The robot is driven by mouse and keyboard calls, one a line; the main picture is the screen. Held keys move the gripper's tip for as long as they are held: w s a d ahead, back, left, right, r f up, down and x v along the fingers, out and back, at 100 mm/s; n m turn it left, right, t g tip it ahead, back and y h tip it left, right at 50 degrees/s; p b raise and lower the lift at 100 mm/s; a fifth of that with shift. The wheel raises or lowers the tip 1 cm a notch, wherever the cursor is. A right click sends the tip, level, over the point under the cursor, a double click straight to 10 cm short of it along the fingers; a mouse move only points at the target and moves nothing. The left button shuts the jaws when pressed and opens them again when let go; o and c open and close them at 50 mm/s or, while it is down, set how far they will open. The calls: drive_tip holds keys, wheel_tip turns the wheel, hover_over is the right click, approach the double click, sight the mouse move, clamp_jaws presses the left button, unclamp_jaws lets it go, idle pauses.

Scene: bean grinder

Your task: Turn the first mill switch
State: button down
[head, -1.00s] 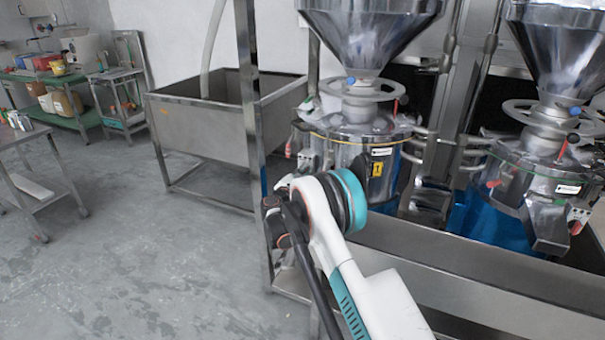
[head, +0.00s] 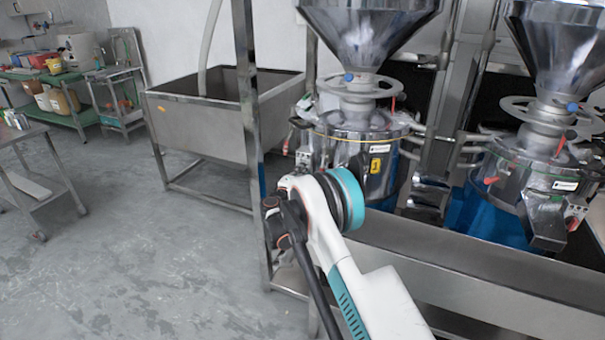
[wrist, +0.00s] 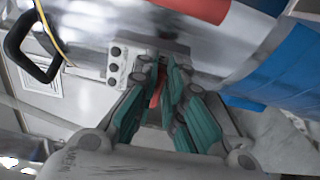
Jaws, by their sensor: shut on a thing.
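The first mill (head: 352,150) is the left of two metal mills in the head view and bears a yellow "1" label. Its small switch panel (head: 303,160) sits on its left side, just beyond my arm. In the wrist view, a pale panel with dark round buttons (wrist: 115,62) is on the mill's metal body. My gripper (wrist: 162,74) has its teal fingers close together beside this panel, shut on a red switch (wrist: 157,88), which shows only partly between them. My arm hides the gripper in the head view.
The second mill (head: 535,180) stands at the right. A steel trough (head: 450,250) runs in front of both mills. An upright metal post (head: 248,110) stands left of my arm. A black handle (wrist: 35,45) shows in the wrist view. Open floor lies at the left.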

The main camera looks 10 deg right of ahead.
drive_tip(key=shift+f+m, duration=0.15)
drive_tip(key=shift+m, duration=0.15)
drive_tip(key=c, duration=1.7)
unclamp_jaws()
drive_tip(key=v, duration=1.2)
